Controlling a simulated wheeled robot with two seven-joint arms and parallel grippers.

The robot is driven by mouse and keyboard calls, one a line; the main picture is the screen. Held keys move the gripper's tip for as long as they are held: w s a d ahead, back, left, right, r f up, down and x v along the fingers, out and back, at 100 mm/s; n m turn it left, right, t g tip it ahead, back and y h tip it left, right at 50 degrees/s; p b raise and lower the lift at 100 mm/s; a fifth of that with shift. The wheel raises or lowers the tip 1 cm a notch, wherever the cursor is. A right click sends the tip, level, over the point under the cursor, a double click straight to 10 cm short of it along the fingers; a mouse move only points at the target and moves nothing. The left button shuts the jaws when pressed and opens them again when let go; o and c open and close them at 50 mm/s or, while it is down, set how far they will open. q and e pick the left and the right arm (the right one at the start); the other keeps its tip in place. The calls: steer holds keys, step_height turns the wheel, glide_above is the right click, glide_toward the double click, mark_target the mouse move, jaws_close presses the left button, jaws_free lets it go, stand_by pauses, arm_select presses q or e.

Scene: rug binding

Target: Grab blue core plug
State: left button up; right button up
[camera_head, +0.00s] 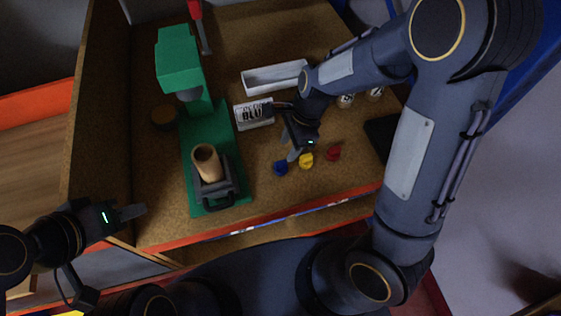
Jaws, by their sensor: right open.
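The blue core plug (281,168) lies on the brown tabletop near the front edge, left of a yellow plug (306,161) and a red plug (334,151). My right gripper (299,155) reaches down from the right, just behind and above the blue and yellow plugs. It is open and holds nothing that I can see; whether it touches a plug is unclear. My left gripper (136,212) is at the left front edge, far from the plugs; its finger opening is not clear.
A green press (183,58) with a tan roll (207,162) in its base stands left of the plugs. A white sign (254,115) reading "BLU" and a white tray (273,79) stand behind. A black pad (383,135) lies at right.

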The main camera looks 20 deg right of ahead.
mark_target(281, 162)
steer(key=x, duration=0.7)
steer(key=shift+w+f, duration=0.3)
steer(key=shift+f, duration=0.1)
jaws_close()
